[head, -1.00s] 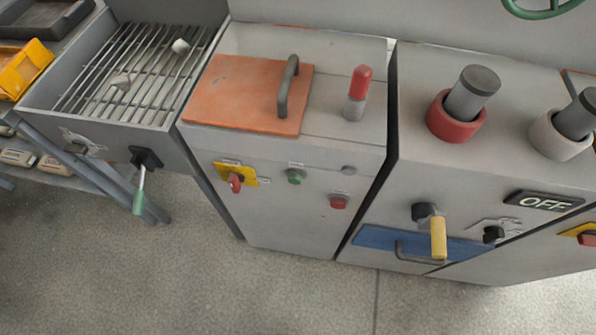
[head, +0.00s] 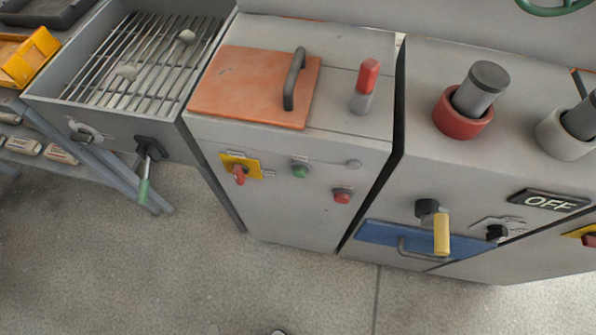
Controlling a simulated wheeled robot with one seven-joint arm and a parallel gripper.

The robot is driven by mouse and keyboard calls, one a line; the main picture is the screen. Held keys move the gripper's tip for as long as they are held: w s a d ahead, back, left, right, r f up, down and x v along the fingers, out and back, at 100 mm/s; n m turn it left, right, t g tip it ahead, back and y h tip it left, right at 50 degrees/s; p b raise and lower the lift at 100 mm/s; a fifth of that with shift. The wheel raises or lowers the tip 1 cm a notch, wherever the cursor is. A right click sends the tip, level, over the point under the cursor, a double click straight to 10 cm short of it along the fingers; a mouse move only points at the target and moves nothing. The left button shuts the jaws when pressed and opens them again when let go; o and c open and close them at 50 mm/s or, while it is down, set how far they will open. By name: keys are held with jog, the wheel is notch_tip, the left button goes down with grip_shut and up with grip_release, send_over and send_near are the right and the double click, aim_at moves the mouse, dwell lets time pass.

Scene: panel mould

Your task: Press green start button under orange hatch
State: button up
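The orange hatch (head: 245,88) lies flat and closed on top of the grey cabinet, with a dark grey handle (head: 294,78) at its right side. The green start button (head: 300,170) is on the cabinet's front face below the hatch, between a red switch on a yellow plate (head: 239,172) and a red button (head: 342,195). Nothing covers the green button. My gripper is not clearly in view; only a tiny dark and light shape shows at the bottom edge, and I cannot tell what it is.
A red-tipped lever (head: 364,86) stands on the cabinet top. A grated bin (head: 60,115) with a green-handled lever (head: 145,185) is at left. At right, another cabinet has a yellow handle (head: 441,234) and an OFF sign (head: 549,201). The floor in front is clear.

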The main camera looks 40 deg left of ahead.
grip_shut()
dwell(1.8)
